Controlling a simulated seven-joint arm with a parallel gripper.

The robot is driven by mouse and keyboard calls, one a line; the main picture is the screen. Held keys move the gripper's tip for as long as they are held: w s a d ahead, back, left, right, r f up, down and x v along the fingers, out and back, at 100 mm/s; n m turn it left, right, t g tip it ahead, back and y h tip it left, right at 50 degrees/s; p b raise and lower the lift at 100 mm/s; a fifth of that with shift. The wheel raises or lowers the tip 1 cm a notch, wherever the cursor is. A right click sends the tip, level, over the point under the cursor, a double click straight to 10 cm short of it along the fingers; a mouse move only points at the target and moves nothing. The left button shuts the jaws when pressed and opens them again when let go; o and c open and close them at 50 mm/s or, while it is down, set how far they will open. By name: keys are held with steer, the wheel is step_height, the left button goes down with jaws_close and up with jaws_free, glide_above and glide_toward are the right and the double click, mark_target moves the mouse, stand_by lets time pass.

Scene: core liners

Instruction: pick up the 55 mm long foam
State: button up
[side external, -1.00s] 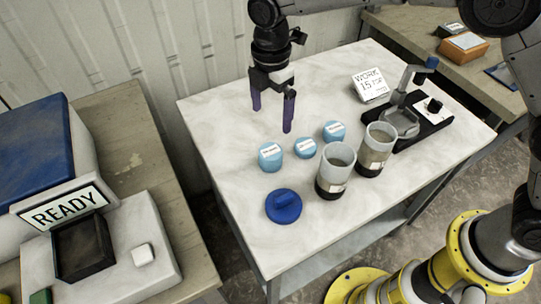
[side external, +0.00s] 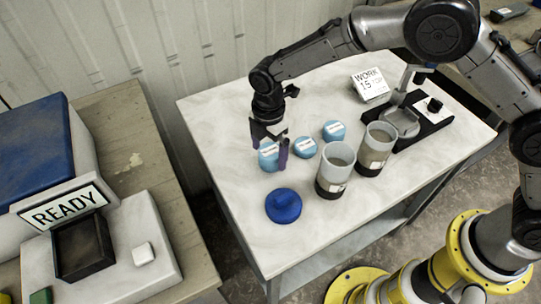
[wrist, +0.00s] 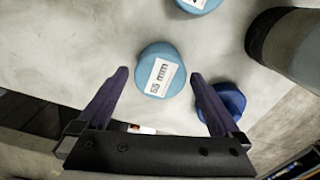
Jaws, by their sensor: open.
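The 55 mm foam is a light blue cylinder with a white label (wrist: 160,72); "55 mm" reads on it in the wrist view. In the side view this foam (side external: 267,158) is the leftmost of three blue foams, partly hidden by a finger. My gripper (side external: 268,152) is open above it, fingers pointing down. In the wrist view my gripper (wrist: 160,80) has its purple fingers on either side of the foam, with gaps; I cannot tell whether they are down at its height. Two other blue foams, the middle one (side external: 305,148) and the right one (side external: 334,131), stand nearby.
A dark blue lid-like piece (side external: 283,206) lies in front of the foams. Two clear cylinders with dark contents, a nearer one (side external: 334,168) and a farther one (side external: 376,150), stand to the right. A black device (side external: 424,121) and a WORK sign (side external: 370,84) are at the back right.

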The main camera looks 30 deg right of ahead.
steer(key=shift+f, duration=0.4)
steer(key=shift+c, duration=0.2)
steer(key=c, duration=1.2)
steer(key=shift+r, duration=0.1)
steer(key=shift+c, duration=0.2)
